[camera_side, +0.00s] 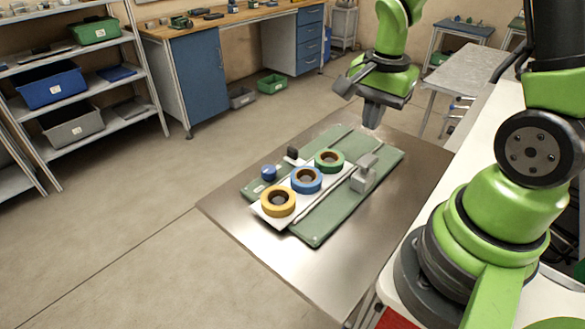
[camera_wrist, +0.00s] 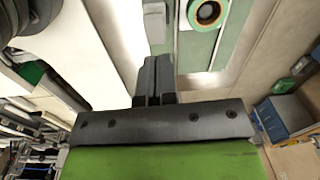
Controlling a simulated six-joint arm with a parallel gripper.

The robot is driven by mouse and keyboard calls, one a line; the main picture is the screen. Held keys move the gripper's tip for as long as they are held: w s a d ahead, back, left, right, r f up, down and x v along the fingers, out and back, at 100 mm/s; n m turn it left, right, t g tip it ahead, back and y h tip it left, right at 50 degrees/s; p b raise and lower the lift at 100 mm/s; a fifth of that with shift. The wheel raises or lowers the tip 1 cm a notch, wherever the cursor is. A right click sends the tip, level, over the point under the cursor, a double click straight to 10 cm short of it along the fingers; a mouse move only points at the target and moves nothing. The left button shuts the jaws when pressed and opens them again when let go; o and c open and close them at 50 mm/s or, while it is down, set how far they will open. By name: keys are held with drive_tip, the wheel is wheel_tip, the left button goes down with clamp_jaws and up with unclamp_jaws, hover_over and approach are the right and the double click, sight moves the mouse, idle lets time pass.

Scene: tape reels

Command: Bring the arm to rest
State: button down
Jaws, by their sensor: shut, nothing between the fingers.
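My gripper (camera_side: 374,112) is raised above the back right part of the metal table, clear of everything on it. Its fingers are shut with nothing between them; they also show together in the wrist view (camera_wrist: 155,80). Below and to its left, a yellow reel (camera_side: 278,203), a blue reel (camera_side: 307,181) and a green reel (camera_side: 329,161) lie in a row on a white strip. In the wrist view only the green reel (camera_wrist: 207,13) shows, cut by the top edge.
The green board (camera_side: 318,234) under the strip carries a grey block (camera_side: 363,180) and a small blue cylinder (camera_side: 268,172). The metal table (camera_side: 333,262) is bare around the board. Shelves (camera_side: 140,70) and a workbench stand farther back, with open floor between.

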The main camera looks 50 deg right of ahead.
drive_tip(key=s+a+r+n+t+y, duration=0.1)
drive_tip(key=s+a+r+n+t, duration=0.2)
drive_tip(key=r, duration=0.5)
drive_tip(key=s+a+r+n+t+y, duration=0.1)
drive_tip(key=s+a+r+n+t, duration=0.2)
drive_tip(key=n, duration=0.7)
drive_tip(key=s+a+r, duration=0.2)
drive_tip(key=a+r, duration=0.2)
drive_tip(key=a, duration=0.1)
drive_tip(key=shift+a+r+t, duration=0.25)
drive_tip(key=shift+r+t, duration=0.05)
drive_tip(key=shift+r, duration=0.05)
